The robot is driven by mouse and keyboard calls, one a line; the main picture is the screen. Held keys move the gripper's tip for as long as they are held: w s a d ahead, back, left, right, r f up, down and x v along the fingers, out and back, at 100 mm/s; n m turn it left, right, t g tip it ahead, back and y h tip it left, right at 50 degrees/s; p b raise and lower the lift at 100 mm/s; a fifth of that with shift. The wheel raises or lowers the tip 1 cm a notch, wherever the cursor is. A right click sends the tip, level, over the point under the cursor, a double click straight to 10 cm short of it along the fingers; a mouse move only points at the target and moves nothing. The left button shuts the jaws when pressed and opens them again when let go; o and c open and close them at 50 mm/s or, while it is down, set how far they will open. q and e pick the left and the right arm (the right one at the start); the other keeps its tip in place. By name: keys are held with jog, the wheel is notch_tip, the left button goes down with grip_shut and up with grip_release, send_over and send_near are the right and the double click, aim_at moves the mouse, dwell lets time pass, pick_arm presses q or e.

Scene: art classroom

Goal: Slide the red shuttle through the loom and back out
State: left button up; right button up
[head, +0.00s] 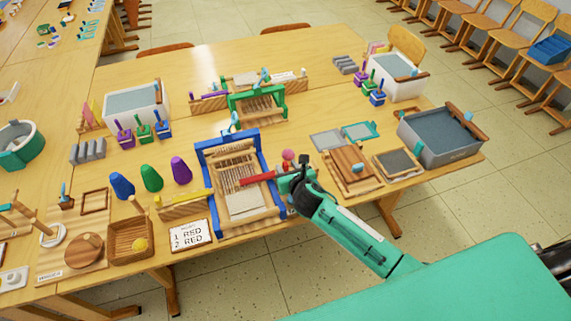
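The blue-framed loom (203,157) stands near the front edge of the table, strung with pale warp threads. The red shuttle (258,178) is a long thin bar lying level across the loom's right side. Its left end reaches over the warp, and its right end is in my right gripper (284,177). My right gripper is at the loom's right side and appears shut on the shuttle; its fingers are small here. I cannot tell how far the shuttle lies between the threads. A card (190,235) reads "1 RED 2 RED". My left gripper is out of view.
A wooden frame (345,182) and a grey-topped board (397,163) lie right of my gripper. Blue, green and purple cones (151,178) stand left of the loom. A green loom (233,104) stands behind it. A grey bin (440,150) is at the right edge.

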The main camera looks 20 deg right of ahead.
aim_at(272, 174)
jog(key=shift+x, duration=1.1)
jog(key=shift+c, duration=0.3)
grip_shut()
jog(key=a, duration=0.4)
jog(key=shift+s+a, duration=0.1)
jog(key=shift+a, duration=0.2)
jog(key=shift+o, duration=0.3)
grip_release()
jog(key=shift+a, duration=0.15)
